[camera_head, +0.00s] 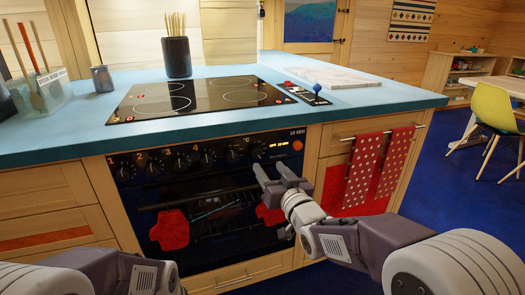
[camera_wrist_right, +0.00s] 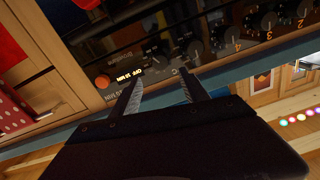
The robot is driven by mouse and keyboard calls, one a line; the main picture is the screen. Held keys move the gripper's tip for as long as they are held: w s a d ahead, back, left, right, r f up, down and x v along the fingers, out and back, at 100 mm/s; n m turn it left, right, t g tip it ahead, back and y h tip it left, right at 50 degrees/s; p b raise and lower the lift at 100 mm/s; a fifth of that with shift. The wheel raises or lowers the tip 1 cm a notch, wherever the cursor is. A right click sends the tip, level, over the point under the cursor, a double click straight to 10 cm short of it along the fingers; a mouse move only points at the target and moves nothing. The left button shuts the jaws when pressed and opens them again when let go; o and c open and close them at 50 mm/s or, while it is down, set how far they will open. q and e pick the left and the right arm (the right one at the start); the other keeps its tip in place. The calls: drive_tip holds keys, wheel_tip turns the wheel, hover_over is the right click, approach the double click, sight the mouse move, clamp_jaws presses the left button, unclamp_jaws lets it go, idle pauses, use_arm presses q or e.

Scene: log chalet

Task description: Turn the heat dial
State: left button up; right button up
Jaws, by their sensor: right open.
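The black oven front carries a row of dark round dials below the blue worktop, with a °C mark near the right end. The heat dial (camera_head: 232,155) appears to be one near that mark; I cannot tell exactly which. My right gripper (camera_head: 267,170) is open and empty in front of the right end of the panel, apart from the dials as far as I can see. In the right wrist view, the picture is turned over and the two fingers (camera_wrist_right: 160,77) are spread towards the panel, with dials (camera_wrist_right: 195,48) beyond. My left gripper is out of view.
The oven handle (camera_head: 200,198) crosses below the dials, with red mitts (camera_head: 169,230) by it. An orange button (camera_head: 297,145) sits at the panel's right. Red towels (camera_head: 396,160) hang further right. The blue worktop (camera_head: 60,135) overhangs the panel.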

sight(258, 154)
drive_tip(key=b+x, duration=0.2)
drive_tip(key=x, duration=0.6)
drive_tip(key=shift+w+a+f, duration=0.1)
drive_tip(key=shift+w, duration=0.05)
clamp_jaws()
